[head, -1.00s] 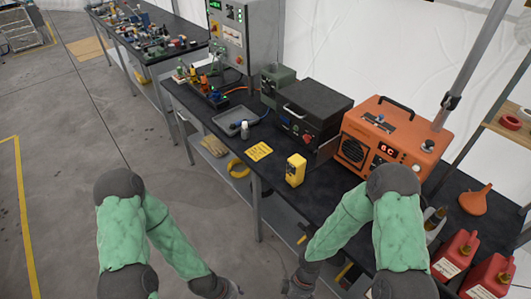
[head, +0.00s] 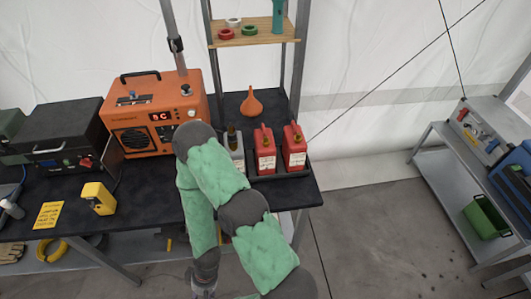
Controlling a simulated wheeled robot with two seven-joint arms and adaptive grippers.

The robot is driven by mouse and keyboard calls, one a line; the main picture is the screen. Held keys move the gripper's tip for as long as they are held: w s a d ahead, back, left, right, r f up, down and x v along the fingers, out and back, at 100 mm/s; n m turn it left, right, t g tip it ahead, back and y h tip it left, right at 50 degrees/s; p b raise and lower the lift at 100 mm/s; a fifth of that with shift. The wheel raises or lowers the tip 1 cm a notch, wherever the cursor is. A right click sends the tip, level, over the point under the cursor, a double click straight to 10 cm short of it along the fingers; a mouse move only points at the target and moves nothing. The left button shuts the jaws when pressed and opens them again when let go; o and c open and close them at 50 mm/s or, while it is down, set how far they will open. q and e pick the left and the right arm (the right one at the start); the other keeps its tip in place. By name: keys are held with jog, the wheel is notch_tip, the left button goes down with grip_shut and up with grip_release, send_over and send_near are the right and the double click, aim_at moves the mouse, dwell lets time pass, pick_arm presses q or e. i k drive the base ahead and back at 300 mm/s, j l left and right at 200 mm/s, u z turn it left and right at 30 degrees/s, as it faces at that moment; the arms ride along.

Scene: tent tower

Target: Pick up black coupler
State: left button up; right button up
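I cannot make out a black coupler anywhere in the head view. Several small rings and fittings sit on the wooden shelf (head: 262,38), among them a red ring (head: 227,34), a white ring (head: 234,22) and a green ring (head: 250,30); none of them looks black. My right arm bends down in front of the bench, and its gripper (head: 204,291) is at the bottom edge, partly cut off, too small to tell open from shut. My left gripper is out of view.
A grey cart (head: 455,185) with a green crate (head: 484,216) stands right. The floor between is clear.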

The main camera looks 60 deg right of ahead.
aim_at(232, 140)
jog(key=l+z, duration=0.1)
jog(key=z, duration=2)
